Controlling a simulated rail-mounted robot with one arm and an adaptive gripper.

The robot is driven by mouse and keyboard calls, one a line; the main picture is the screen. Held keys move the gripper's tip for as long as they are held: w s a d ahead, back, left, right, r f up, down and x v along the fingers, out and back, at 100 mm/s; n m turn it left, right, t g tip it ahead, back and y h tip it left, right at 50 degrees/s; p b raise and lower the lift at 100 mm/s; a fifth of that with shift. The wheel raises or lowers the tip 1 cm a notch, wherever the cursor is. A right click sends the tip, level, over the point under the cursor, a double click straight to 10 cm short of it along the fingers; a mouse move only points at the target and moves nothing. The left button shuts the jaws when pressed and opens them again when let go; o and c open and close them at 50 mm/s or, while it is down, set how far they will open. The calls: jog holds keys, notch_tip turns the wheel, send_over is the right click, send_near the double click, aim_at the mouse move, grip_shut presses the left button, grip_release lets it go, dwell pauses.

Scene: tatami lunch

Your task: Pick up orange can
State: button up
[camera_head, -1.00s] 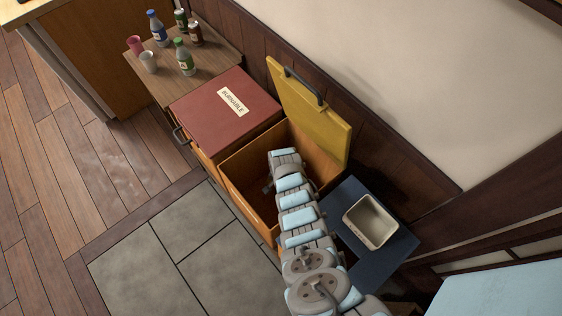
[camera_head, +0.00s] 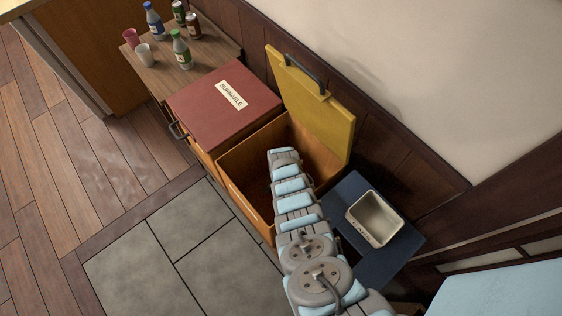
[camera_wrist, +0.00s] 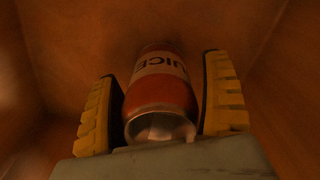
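In the wrist view, an orange-red can (camera_wrist: 160,90) with a pale band lettered "JUICE" lies between the two yellow ribbed fingers of my gripper (camera_wrist: 163,98). Its pale metal end faces the camera. Each finger is close along one side of the can; the dim light hides whether both touch it. Brown walls surround the can, inside the open wooden bin (camera_head: 234,178) with a raised yellow lid (camera_head: 318,105). In the head view my arm reaches down into this bin, so my gripper and the can are hidden there.
A red-lidded bin labelled "BURNABLE" (camera_head: 205,112) stands left of the open bin. A wooden table (camera_head: 188,78) behind holds bottles, cups and cans. A dark blue surface (camera_head: 345,195) with a cream container (camera_head: 375,218) is at right. Bin walls closely enclose my gripper.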

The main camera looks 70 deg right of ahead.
jog(key=c, duration=0.8)
jog(key=shift+r, duration=0.1)
